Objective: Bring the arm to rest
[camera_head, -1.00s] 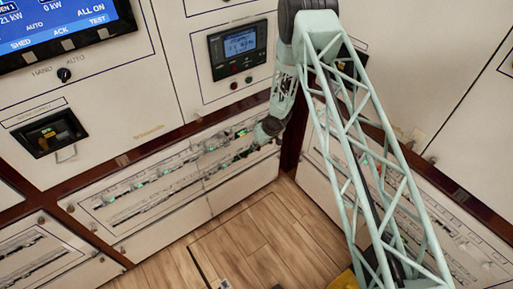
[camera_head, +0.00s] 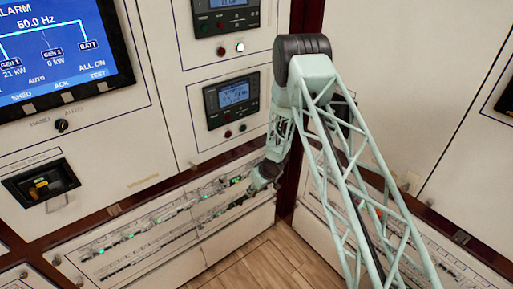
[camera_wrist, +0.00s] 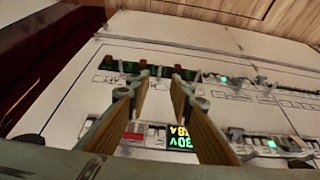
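My arm (camera_head: 350,150) is a pale green lattice link with a dark elbow joint at the top, bent down toward the lower panel. My gripper (camera_wrist: 161,78) shows in the wrist view with its two fingers apart and nothing seen between them. It is in front of a breaker row panel, close to a small lit display (camera_wrist: 180,137). In the head view the wrist end (camera_head: 262,177) is in front of the lower breaker panel (camera_head: 215,245), near its right end. The fingertips are too small there to tell whether they touch anything.
A large blue screen (camera_head: 55,50) is at the upper left, with a rotary switch (camera_head: 61,126) below it. Another breaker panel (camera_head: 440,255) is at right. Wooden floor (camera_head: 270,265) is clear below.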

